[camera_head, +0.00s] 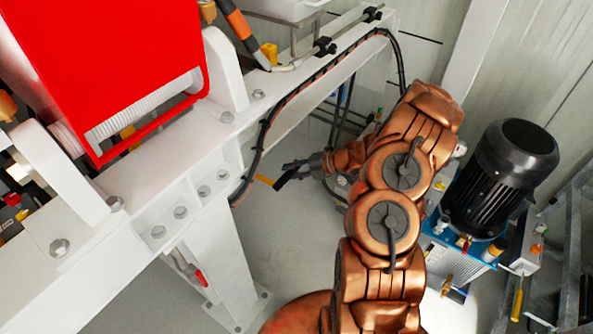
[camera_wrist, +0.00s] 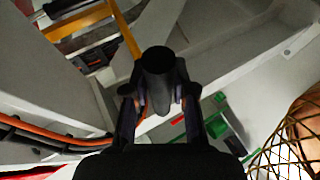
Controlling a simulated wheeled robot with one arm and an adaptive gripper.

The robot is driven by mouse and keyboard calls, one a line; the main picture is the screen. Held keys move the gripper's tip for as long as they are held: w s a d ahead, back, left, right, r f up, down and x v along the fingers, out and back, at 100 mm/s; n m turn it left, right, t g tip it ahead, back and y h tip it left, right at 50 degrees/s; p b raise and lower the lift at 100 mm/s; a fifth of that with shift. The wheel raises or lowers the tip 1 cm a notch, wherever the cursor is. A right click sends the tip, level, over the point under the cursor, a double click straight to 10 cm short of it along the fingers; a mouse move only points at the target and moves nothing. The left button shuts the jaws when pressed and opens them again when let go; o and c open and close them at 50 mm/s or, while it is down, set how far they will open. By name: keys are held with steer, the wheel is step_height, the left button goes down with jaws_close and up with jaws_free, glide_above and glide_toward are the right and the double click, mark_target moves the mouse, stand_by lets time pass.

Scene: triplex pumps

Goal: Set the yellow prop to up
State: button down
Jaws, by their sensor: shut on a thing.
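My gripper (camera_head: 290,172) is low beside the white frame, at the end of my copper-coloured arm. In the wrist view its two dark fingers (camera_wrist: 158,98) are shut on a dark cylinder (camera_wrist: 157,68), whose rounded end faces the camera. A short yellow piece (camera_head: 264,180) shows just left of the fingers in the head view; it may be part of the yellow prop. A yellow-orange bar (camera_wrist: 126,28) runs behind the cylinder in the wrist view. I cannot tell whether cylinder and bar are joined. The prop's full shape and its position are not clear.
A white steel frame (camera_head: 150,220) with bolts and a black cable runs beside my gripper. A red guard (camera_head: 110,60) sits above it. A black motor (camera_head: 505,170) on a blue unit stands right of my arm. Grey floor (camera_head: 275,235) is clear below my gripper.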

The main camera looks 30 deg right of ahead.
steer(key=shift+w+a+r+p, duration=0.15)
steer(key=shift+r+p, duration=0.7)
steer(key=shift+r, duration=0.6)
steer(key=shift+w+r, duration=0.1)
steer(key=shift+r, duration=0.15)
steer(key=shift+w+r, duration=0.15)
steer(key=shift+r, duration=0.15)
steer(key=c, duration=1)
jaws_free()
steer(key=shift+o, duration=0.4)
steer(key=shift+f, duration=0.15)
steer(key=shift+s, duration=0.2)
steer(key=v, duration=1.2)
